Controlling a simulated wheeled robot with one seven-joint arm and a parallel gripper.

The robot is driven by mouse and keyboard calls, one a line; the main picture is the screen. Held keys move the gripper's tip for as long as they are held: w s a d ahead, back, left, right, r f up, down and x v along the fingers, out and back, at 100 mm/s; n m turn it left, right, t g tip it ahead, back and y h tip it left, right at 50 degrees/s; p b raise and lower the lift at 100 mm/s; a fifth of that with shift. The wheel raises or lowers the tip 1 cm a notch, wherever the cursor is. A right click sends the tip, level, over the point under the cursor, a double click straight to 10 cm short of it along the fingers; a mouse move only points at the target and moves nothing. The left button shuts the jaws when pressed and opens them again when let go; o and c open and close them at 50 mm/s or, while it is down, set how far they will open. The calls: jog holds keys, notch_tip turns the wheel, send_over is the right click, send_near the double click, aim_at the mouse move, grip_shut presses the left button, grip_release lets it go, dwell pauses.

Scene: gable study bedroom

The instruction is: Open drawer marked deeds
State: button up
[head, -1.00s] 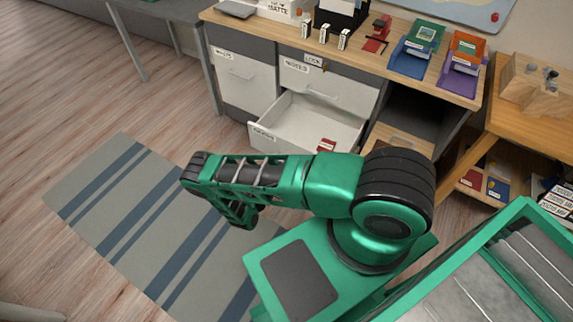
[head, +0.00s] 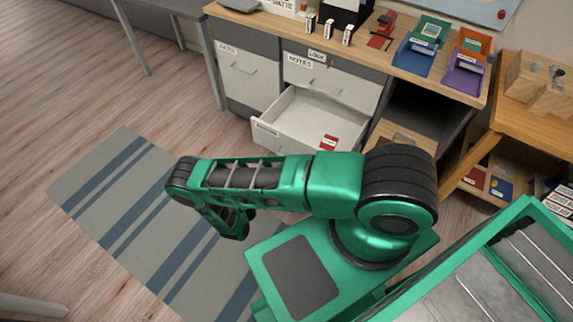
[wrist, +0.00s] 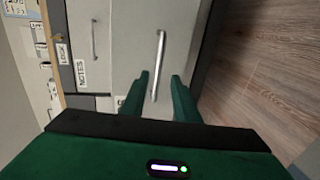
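A white drawer (head: 310,127) under the notes drawer stands pulled out in the head view. A red-labelled item (head: 329,143) lies inside it. Its front label is too small to read there. In the wrist view, which is turned sideways, a large pale drawer front (wrist: 130,50) has a bar handle (wrist: 160,48). A label at its edge is mostly hidden by a finger. My gripper (wrist: 160,75) is open, with its two green fingers apart on either side of the handle's line. I cannot tell whether they touch it. The gripper is not clear in the head view.
The notes drawer (head: 330,88) above is shut; it also shows in the wrist view (wrist: 88,15). A shut door (head: 245,80) is left of it. Trays and small items stand on the desktop (head: 375,58). A striped rug (head: 120,190) covers open floor at left.

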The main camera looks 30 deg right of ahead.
jog(key=v, duration=0.3)
jog(key=shift+s+a, duration=0.1)
jog(key=shift+a, duration=0.05)
dwell(0.5)
